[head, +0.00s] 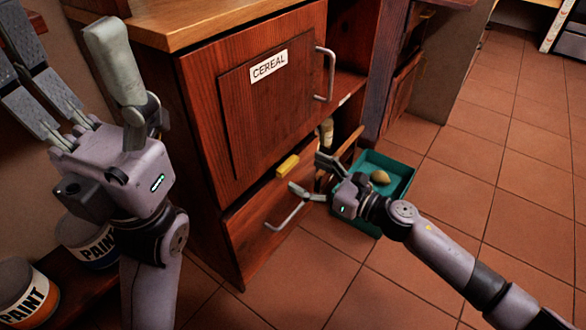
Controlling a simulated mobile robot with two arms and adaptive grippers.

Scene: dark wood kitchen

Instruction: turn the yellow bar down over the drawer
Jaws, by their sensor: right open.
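The yellow bar (288,166) is a short block on the cabinet front, just below the cereal door and at the top edge of the drawer (262,212). The drawer is low in the cabinet and has a metal handle (287,216). My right gripper (312,176) is open, just right of the yellow bar and apart from it, in front of the cabinet's lower right side. My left gripper (75,75) is raised at the upper left with its fingers spread apart, far from the bar, and holds nothing that I can see.
The cereal door (230,110) above is shut, with a metal handle (325,75). A teal crate (398,178) with a brownish round item (380,177) stands on the floor behind my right arm. Paint cans (25,290) stand at lower left. The tiled floor at right is clear.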

